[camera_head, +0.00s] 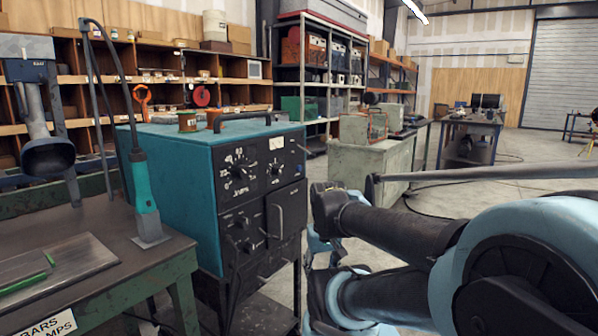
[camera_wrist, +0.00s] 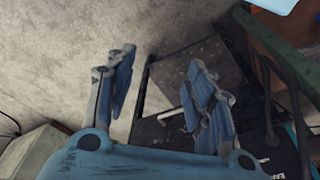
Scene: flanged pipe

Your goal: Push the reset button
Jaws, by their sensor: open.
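The teal welder-like machine (camera_head: 165,185) stands left of centre in the head view. Its black front panel (camera_head: 262,185) carries dials, knobs and a handle. I cannot make out a reset button on it. My gripper (camera_wrist: 160,65) is open and empty in the wrist view, its two blue fingers spread apart. It points down over concrete floor and a dark flat surface, apparently the shelf of the stand under the machine. In the head view my arm reaches in from the right, and its end is beside the panel's right side, mostly hidden by my arm links.
A green workbench (camera_head: 70,260) with a metal plate and a teal-handled tool (camera_head: 144,195) is at the left. Shelves line the back wall. A pale cabinet (camera_head: 375,155) stands behind my arm. Open concrete floor (camera_head: 530,165) lies at the right.

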